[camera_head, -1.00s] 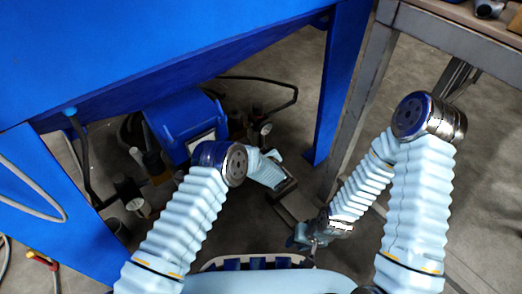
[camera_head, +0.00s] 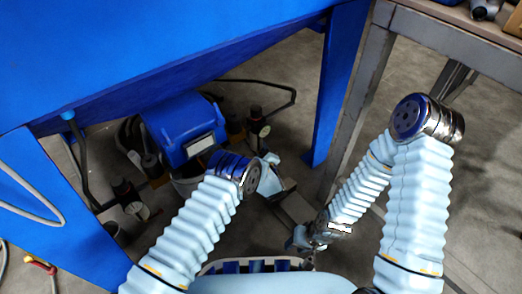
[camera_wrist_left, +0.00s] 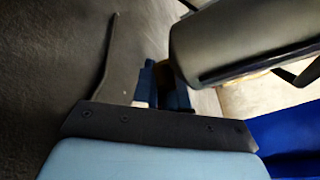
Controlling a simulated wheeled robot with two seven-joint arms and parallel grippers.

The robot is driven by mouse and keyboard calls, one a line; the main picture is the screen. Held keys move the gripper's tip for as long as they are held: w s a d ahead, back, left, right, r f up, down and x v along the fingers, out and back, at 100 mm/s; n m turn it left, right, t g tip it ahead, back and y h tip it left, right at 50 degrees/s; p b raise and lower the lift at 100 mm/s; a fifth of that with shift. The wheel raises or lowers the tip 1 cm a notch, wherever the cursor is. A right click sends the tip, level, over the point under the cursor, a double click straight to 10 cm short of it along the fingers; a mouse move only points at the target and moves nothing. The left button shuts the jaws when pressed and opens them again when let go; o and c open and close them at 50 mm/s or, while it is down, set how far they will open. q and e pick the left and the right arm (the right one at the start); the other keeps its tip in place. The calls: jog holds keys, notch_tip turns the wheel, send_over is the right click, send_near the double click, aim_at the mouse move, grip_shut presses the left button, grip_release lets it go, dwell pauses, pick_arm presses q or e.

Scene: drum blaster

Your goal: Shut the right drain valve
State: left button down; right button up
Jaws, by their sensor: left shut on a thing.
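In the left wrist view my left gripper (camera_wrist_left: 150,90) is in close-up. One dark finger rises at left; the other is not plainly visible. A small blue part (camera_wrist_left: 165,90) lies between the jaws, below a large dark cylinder (camera_wrist_left: 245,40). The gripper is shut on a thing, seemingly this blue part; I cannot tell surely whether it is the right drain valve. My right gripper (camera_head: 304,242) is low in the middle, small and unclear; no held thing shows.
A blue motor-like unit (camera_head: 180,125) stands under the blue cabinet (camera_head: 150,50). Gauged fittings stand at its right (camera_head: 256,122) and lower left (camera_head: 130,195). A blue leg (camera_head: 335,90) and a grey table frame (camera_head: 365,75) bound the right. Floor shows between.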

pick_arm(q)
jog(key=shift+s+d+f+n+h, duration=0.1)
jog(key=shift+d+n+h, duration=0.2)
dwell(0.4)
jog(key=c, duration=1.2)
grip_release()
jog(key=shift+d, duration=0.1)
jog(key=shift+t, duration=0.3)
